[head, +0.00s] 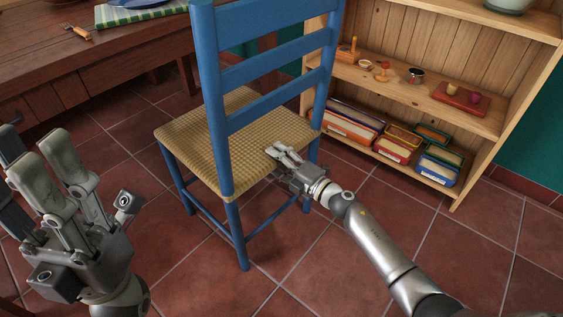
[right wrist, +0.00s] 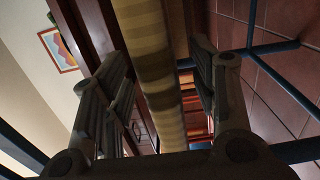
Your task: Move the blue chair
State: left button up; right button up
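The blue chair (head: 212,90) stands upright on the tiled floor, with a blue ladder back and a woven tan seat. My right gripper (head: 280,152) is at the near right edge of the seat, with fingers over its top. In the right wrist view the woven seat edge (right wrist: 155,75) runs between the spread fingers of this gripper (right wrist: 162,50). A gap shows beside the right-hand finger; whether the other finger touches is unclear. My left gripper (head: 50,160) is open and empty at the lower left, apart from the chair.
A wooden table (head: 110,72) with a green checked cloth (head: 130,14) stands behind the chair at the left. Tiled floor (head: 310,255) is clear in front of the chair.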

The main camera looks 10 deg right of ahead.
grip_shut()
jog(key=shift+f, duration=0.15)
dwell(0.4)
jog(key=shift+f, duration=0.1)
jog(key=shift+s+f, duration=0.1)
dwell(0.3)
